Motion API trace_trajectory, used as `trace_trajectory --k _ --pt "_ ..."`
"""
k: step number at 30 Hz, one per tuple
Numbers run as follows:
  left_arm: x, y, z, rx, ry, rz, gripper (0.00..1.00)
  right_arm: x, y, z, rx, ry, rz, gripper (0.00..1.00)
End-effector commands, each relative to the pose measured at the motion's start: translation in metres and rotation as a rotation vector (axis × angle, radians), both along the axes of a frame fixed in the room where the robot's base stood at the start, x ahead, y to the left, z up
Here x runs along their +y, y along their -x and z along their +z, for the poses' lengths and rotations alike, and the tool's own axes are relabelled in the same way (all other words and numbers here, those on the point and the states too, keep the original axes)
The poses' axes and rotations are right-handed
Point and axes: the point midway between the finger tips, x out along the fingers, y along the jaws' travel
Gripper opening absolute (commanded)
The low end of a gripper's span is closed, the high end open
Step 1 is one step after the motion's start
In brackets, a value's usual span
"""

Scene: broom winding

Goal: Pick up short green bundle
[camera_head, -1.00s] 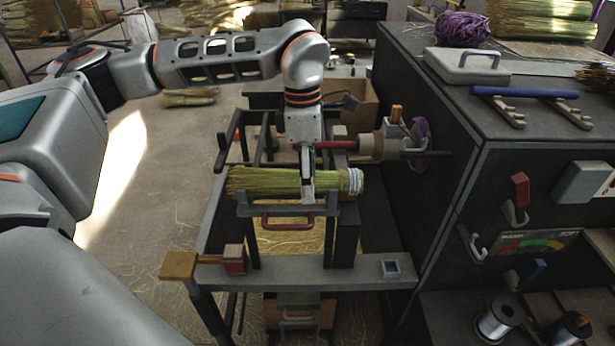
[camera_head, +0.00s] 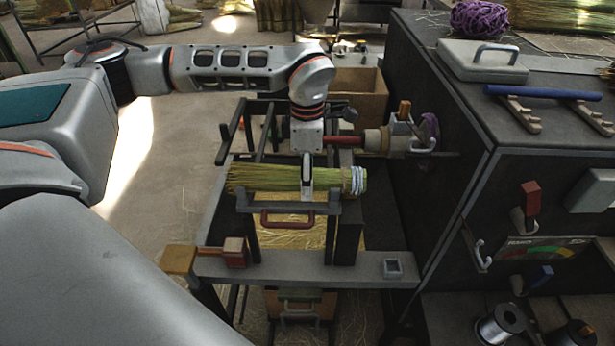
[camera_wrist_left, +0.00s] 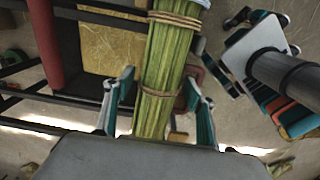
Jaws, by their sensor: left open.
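The green bundle (camera_head: 265,178) of straw lies level across a dark rack, with pale ties around its right end. In the left wrist view the bundle (camera_wrist_left: 168,60) runs up from my gripper's body, with tan bands around it. My left gripper (camera_head: 307,178) is over the bundle, right of its middle, pointing down. In the wrist view its open fingers (camera_wrist_left: 160,88) stand on either side of the bundle, with gaps visible. The gripper's body hides the bundle's near part there. My right gripper is not in view.
The rack has a red handle (camera_head: 287,218) in front and dark upright posts behind. A red-and-tan spindle (camera_head: 370,141) is close behind the gripper. A dark cabinet (camera_head: 455,150) with levers stands at right. A cardboard box (camera_head: 358,92) is behind.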

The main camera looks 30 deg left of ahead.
Motion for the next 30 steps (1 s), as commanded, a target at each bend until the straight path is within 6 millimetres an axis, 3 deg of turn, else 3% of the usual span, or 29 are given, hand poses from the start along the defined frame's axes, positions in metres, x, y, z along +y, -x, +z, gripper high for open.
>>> trace_trajectory --k 7,12,23,30 --pt "0.000 0.000 -0.002 -0.001 -0.001 0.000 0.56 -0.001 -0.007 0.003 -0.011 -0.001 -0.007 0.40" --pt "0.000 0.000 -0.002 0.000 0.000 0.000 0.13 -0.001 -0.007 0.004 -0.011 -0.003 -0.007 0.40" --pt "0.000 0.000 0.000 -0.001 0.000 0.000 0.13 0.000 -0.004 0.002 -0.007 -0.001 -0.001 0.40" --pt "0.000 -0.001 0.020 -0.005 0.000 0.001 0.13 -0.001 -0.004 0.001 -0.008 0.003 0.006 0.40"
